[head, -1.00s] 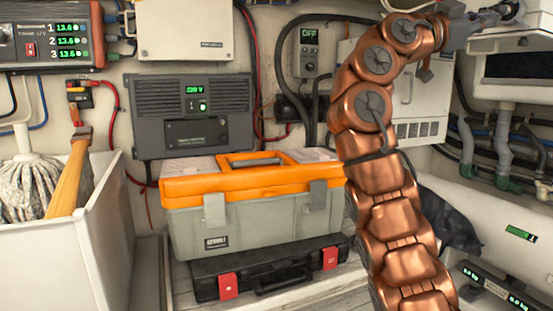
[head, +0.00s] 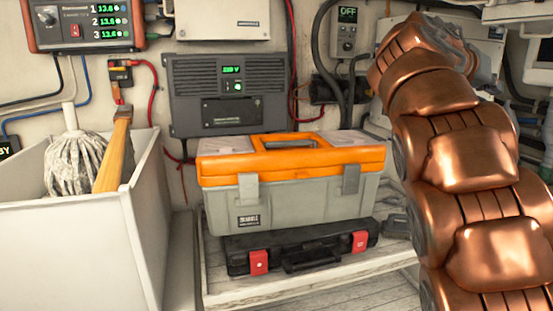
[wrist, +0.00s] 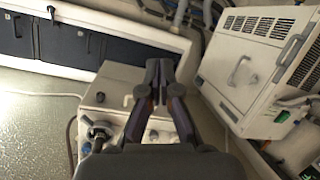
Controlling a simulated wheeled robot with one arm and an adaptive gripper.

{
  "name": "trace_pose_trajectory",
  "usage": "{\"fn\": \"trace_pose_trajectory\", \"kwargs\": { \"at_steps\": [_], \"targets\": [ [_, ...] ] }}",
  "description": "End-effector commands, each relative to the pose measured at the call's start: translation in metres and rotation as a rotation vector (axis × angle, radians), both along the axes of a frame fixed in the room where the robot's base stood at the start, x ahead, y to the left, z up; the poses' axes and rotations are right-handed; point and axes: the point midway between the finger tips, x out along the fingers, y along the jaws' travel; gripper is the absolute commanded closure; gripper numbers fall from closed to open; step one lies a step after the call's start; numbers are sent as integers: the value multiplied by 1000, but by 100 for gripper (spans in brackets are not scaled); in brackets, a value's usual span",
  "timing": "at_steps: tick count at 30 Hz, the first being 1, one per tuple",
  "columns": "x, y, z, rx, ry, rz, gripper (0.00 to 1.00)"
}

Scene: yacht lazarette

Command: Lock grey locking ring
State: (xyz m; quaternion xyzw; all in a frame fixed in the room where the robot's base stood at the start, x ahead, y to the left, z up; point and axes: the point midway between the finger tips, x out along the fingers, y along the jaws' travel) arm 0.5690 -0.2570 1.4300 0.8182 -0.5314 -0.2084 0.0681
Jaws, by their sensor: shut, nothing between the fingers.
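My gripper (wrist: 159,80) shows in the wrist view with its dark fingers together and nothing between them. It is in front of a pale box (wrist: 120,82) carrying dark fittings. A dark grey round fitting with a knob (wrist: 97,131) sits at the box's left, apart from the fingers. It may be the grey locking ring, but it is too small and blurred to tell, and so is its lock state. In the head view my arm fills the right side and my gripper is out of frame.
An orange and grey toolbox (head: 290,205) stands on a black case (head: 300,262) at the middle. A white bin (head: 75,245) with a mop is at the left. In the wrist view a vented white cabinet (wrist: 250,65) is at the right and a dark panelled locker (wrist: 60,45) at upper left.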

Motion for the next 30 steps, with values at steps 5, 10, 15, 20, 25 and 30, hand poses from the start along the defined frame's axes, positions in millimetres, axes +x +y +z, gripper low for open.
{"fn": "trace_pose_trajectory", "kwargs": {
  "at_steps": [5, 10, 15, 20, 25, 30],
  "targets": [
    [-21, 10, -55, 104, 162, 55, 100],
    [-47, 24, -111, 213, 305, 116, 100],
    [-81, 47, -170, 328, 444, 184, 100],
    [-119, 74, -226, 445, 569, 256, 100],
    [-166, 110, -281, 566, 692, 341, 100],
    [-219, 150, -332, 691, 808, 431, 100]
  ]
}}
